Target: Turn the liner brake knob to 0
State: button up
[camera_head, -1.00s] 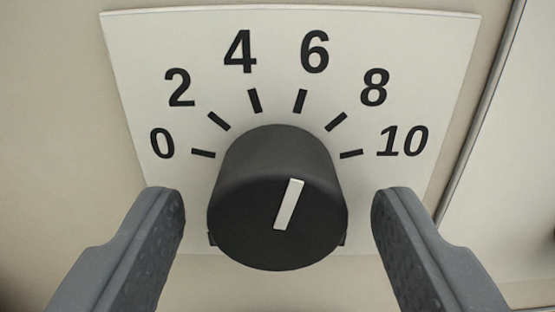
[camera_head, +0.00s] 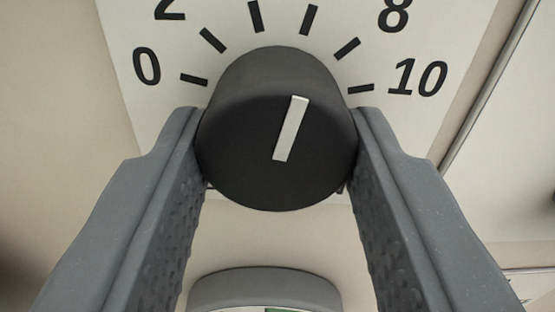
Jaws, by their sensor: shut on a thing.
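The liner brake knob (camera_head: 255,150) is a black round knob with a white pointer line (camera_head: 291,128) on its face. The pointer leans slightly right of straight up, toward the tick below where the 6 stood. My gripper (camera_head: 278,130) is shut on the knob, one grey finger on its left side and one on its right. The white dial plate (camera_head: 180,45) behind it carries black ticks. The 0 (camera_head: 147,67) is at the left and the 10 (camera_head: 417,77) at the right. The 4 and 6 are out of frame.
A grey rounded part (camera_head: 263,287) shows below the knob, between my fingers. The beige panel (camera_head: 60,90) is bare to the left. A dark seam or edge (camera_head: 490,85) runs down the panel at the right.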

jog(key=n+b, duration=0.4)
jog(key=shift+n, duration=0.4)
jog(key=n+b, duration=0.7)
jog(key=n, duration=0.1)
jog(key=shift+d+f+n+b, duration=0.1)
jog(key=shift+n+b, duration=0.3)
jog(key=shift+w+n+b, duration=0.1)
jog(key=shift+n+b, duration=1.4)
jog(key=shift+n, duration=0.3)
jog(key=o, duration=1)
jog(key=shift+r, duration=0.2)
